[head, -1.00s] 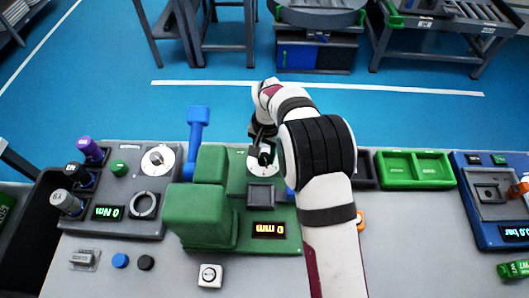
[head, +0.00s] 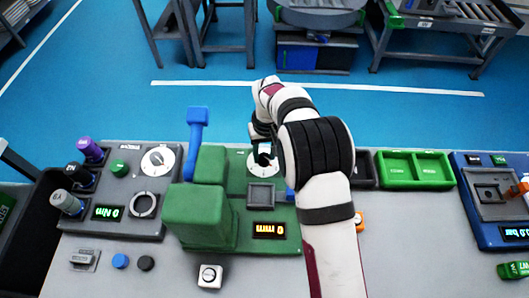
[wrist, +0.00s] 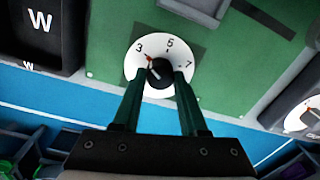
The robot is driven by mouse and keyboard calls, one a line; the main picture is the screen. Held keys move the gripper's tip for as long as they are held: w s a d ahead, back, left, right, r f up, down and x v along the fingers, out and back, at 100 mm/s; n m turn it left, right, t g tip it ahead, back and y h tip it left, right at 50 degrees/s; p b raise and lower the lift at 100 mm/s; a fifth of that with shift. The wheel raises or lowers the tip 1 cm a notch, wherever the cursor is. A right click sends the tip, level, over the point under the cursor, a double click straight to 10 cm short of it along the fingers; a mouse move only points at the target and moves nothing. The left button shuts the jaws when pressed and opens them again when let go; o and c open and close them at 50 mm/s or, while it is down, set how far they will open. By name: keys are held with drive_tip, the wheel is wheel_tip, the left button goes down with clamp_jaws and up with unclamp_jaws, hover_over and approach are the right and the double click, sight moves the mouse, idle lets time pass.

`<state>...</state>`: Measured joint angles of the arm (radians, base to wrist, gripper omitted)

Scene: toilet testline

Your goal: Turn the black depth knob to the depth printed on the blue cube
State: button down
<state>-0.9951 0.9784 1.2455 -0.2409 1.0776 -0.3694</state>
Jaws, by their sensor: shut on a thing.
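The black depth knob (wrist: 160,75) sits on a white dial (wrist: 134,66) on the green panel. In the wrist view the dial shows 3, 5 and 7, and a red pointer lies close to the 3. My gripper (wrist: 159,82) is shut on the knob, one finger on each side. In the head view my gripper (head: 263,152) partly covers the dial (head: 256,168). A small blue piece (head: 290,194) shows beside my arm, mostly hidden; I cannot tell whether it is the blue cube, and no number on it is readable.
A tall green block (head: 200,215) and a blue lever (head: 197,130) stand left of the dial. The amber display (head: 268,230) is in front, its reading unclear. A white cube (head: 209,277) lies on the table. Green bins (head: 415,168) are to the right.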

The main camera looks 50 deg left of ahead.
sight(267, 156)
idle(0.5)
drive_tip(key=shift+c, duration=2.2)
unclamp_jaws()
drive_tip(key=shift+r, duration=0.15)
wheel_tip(267, 156, up, 16)
drive_tip(key=shift+w+d+f, duration=0.15)
drive_tip(key=shift+w+f, duration=0.05)
drive_tip(key=shift+w, duration=0.05)
